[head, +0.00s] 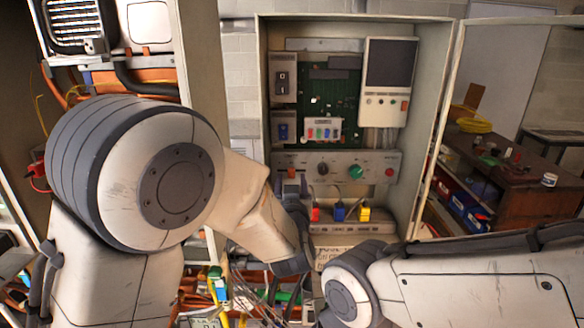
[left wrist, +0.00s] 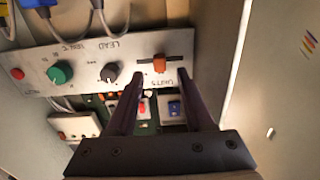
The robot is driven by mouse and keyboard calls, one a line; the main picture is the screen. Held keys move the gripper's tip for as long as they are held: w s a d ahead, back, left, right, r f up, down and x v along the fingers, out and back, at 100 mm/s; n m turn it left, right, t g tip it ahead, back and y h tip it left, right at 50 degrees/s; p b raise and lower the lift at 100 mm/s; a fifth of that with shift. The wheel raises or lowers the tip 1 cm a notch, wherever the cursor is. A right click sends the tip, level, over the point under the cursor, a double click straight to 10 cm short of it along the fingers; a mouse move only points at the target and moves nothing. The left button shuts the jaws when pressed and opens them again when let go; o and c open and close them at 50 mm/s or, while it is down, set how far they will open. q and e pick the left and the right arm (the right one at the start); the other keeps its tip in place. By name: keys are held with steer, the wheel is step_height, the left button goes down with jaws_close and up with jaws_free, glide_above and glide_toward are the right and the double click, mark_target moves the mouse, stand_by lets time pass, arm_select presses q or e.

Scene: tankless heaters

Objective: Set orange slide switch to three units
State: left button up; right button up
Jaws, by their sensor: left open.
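The orange slide switch (left wrist: 159,63) sits near the middle of a dark horizontal slot on the grey control panel (left wrist: 85,58). The picture in the left wrist view is upside down, with the label "UNITS" beside the slot. The switch also shows small in the head view (head: 291,173), at the panel's left end. My left gripper (left wrist: 160,74) is open, its two dark fingers pointing at the panel with the orange knob between the tips in the picture. I cannot tell if they touch it. In the head view the left gripper (head: 291,187) is partly hidden by its wrist. My right gripper is out of view.
The panel also carries a black knob (left wrist: 109,72), a green knob (left wrist: 60,72) and a red button (left wrist: 17,73). Red, blue and yellow plugs (head: 338,211) stand below it. The cabinet door (head: 437,130) is open at right, beside a wooden workbench (head: 530,190).

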mark_target(291, 173)
arm_select(q)
steer(key=shift+w+p, duration=0.45)
steer(key=shift+w, duration=0.9)
jaws_close()
stand_by(0.4)
